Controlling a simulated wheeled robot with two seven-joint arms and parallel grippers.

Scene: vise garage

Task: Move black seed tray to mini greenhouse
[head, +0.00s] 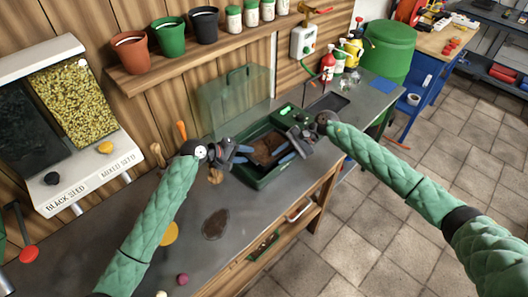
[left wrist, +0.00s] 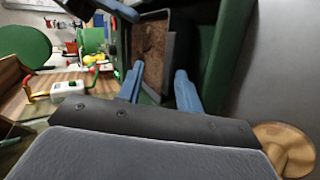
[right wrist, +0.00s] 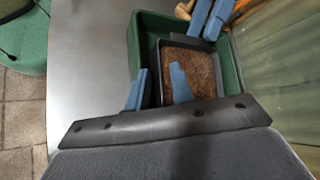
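The black seed tray (head: 268,148), filled with brown soil, sits inside the green base of the mini greenhouse (head: 262,183). Its soil also shows in the left wrist view (left wrist: 150,48) and the right wrist view (right wrist: 200,72). A clear greenish lid (head: 232,98) stands behind the base against the wall. My left gripper (head: 247,154) is at the tray's left side, its fingers (left wrist: 158,88) apart around the tray's edge. My right gripper (head: 288,150) is at the right side, its fingers (right wrist: 158,88) also apart astride the edge. I cannot tell whether any finger touches the tray.
A dark shallow tray (head: 327,103) lies on the grey bench to the right. Wooden-handled tools (head: 157,153) are left of the base. A seed dispenser (head: 70,115) stands far left. A shelf with pots (head: 170,38) hangs above.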

